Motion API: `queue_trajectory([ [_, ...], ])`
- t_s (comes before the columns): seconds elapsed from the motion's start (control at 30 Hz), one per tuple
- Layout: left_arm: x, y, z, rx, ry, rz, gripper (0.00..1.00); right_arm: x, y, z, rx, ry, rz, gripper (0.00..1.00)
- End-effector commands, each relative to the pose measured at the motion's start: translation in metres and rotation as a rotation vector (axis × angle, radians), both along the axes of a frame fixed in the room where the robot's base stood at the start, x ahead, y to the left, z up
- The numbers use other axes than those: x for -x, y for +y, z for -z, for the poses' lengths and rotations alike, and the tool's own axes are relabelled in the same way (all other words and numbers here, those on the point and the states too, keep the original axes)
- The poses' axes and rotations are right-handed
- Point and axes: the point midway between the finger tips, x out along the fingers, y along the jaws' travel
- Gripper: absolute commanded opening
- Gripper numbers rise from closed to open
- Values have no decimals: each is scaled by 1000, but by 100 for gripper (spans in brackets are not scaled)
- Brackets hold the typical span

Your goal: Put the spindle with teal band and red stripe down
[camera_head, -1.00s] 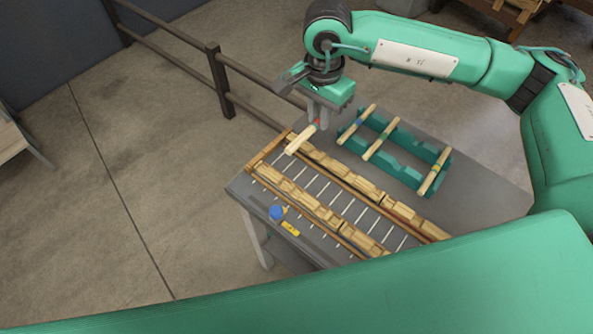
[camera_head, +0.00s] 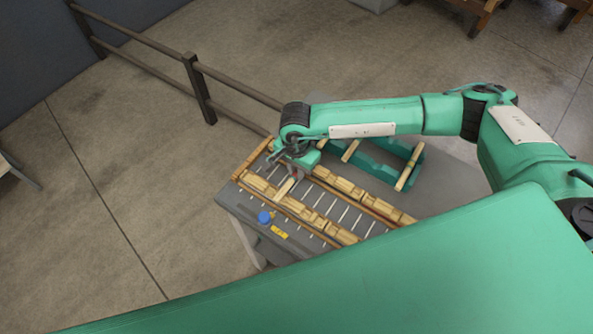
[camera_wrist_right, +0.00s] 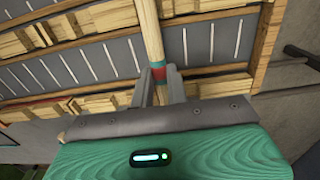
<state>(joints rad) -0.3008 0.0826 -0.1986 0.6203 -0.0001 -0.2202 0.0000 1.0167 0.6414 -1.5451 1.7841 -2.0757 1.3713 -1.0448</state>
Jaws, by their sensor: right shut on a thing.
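My right gripper (camera_head: 296,173) is shut on a pale wooden spindle (camera_head: 285,187) over the left part of the slotted grey bed (camera_head: 317,198). In the right wrist view the spindle (camera_wrist_right: 150,35) runs up and away from between the fingers (camera_wrist_right: 160,80). Its teal band and red stripe show at the fingertips. The spindle lies across the bed, roughly in line with the white slats, between the two rows of wooden blocks. I cannot tell whether it touches the bed. My left gripper is not in view.
Rows of wooden blocks (camera_head: 345,187) line both sides of the bed. A teal rack (camera_head: 375,160) holding other spindles stands behind, partly hidden by my arm. A blue round object (camera_head: 265,218) and a yellow item (camera_head: 279,232) sit at the front edge. A dark railing (camera_head: 200,90) runs behind the table.

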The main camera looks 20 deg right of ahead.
Motion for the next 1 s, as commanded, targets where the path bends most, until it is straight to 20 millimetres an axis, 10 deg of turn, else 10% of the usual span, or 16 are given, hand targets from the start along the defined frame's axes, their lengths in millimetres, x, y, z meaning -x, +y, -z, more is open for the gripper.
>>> queue_trajectory([
  [0.6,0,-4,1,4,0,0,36,0,0,28,1,0,1,0],
  [0.73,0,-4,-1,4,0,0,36,0,0,27,1,1,1,37],
  [1.0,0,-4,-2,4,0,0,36,0,0,26,1,1,1,37],
])
